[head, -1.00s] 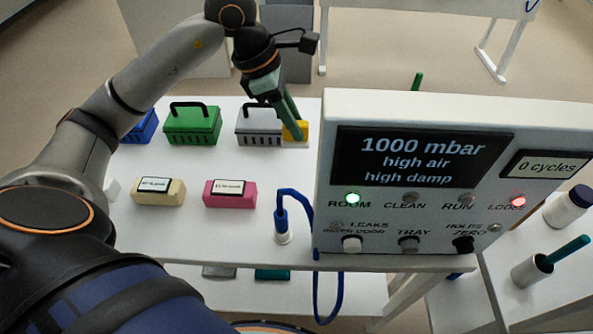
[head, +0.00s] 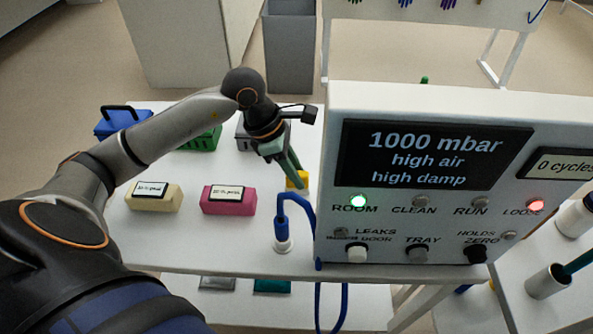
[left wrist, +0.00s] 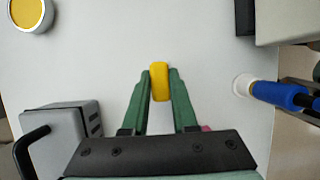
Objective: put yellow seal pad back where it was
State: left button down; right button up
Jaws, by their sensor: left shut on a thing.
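The yellow seal pad (head: 297,180) is between the fingers of my left gripper (head: 292,184), over the white bench near the blue plug. In the left wrist view the green fingers (left wrist: 160,92) are shut on the pad (left wrist: 159,76), which stands out past their tips. The gripper hides part of the pad in the head view. I cannot tell how high it is above the bench. My right gripper is not in view.
A grey box with a black handle (left wrist: 62,128) stands left of the gripper in the wrist view. A blue plug (head: 281,228) and the control panel (head: 420,205) stand to the right. Pink (head: 228,207) and cream (head: 153,203) blocks lie left. Bench between is clear.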

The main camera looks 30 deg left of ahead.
pick_arm(q)
jog(key=c, duration=0.7)
grip_release()
jog(key=v, duration=1.2)
jog(key=shift+d, duration=0.1)
